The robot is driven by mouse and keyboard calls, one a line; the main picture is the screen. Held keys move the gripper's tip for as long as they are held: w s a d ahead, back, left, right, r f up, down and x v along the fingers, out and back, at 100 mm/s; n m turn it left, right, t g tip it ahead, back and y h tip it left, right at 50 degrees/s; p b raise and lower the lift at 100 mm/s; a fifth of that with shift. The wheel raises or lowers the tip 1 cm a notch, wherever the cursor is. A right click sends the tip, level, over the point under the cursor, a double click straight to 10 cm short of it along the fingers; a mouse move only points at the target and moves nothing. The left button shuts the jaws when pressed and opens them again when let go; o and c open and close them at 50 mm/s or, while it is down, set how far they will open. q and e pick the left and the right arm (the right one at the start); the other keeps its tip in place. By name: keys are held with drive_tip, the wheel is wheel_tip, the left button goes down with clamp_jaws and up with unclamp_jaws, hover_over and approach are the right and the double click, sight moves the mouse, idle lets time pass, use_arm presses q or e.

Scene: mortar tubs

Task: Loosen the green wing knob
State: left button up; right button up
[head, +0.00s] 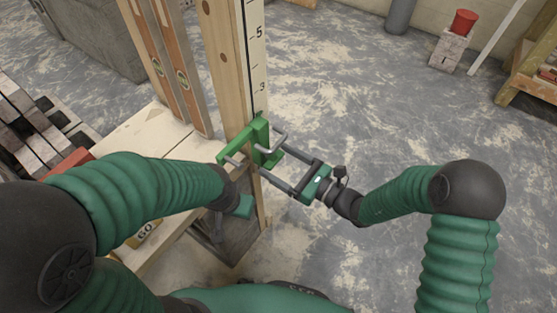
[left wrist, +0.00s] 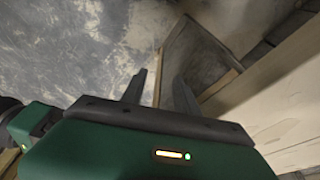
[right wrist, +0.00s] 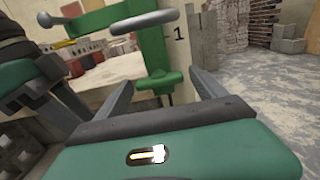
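A green clamp (head: 240,146) grips the upright wooden post with the scale (head: 258,50). In the right wrist view, its green wing knob (right wrist: 160,85) sits low on the clamp, below a grey metal bar (right wrist: 158,19). My right gripper (right wrist: 161,88) is open. Its fingers stand on either side of the knob with visible gaps, so it does not hold it. In the head view, this gripper (head: 268,154) reaches the clamp from the right. My left gripper (left wrist: 160,75) is open and empty, over the floor; its fingertips are hidden in the head view.
A wooden bench (head: 150,120) with leaning spirit levels (head: 178,70) is left of the post. Stacked bricks (head: 20,120) lie further left. A block with a red cup (head: 462,22) stands far back right.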

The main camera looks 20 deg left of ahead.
drive_tip(key=shift+a, duration=0.1)
drive_tip(key=c, duration=1.2)
drive_tip(key=shift+n, duration=0.3)
drive_tip(key=n, duration=0.3)
drive_tip(key=shift+f, duration=0.1)
drive_tip(key=shift+n+b, duration=3.85)
drive_tip(key=shift+n, duration=3.35)
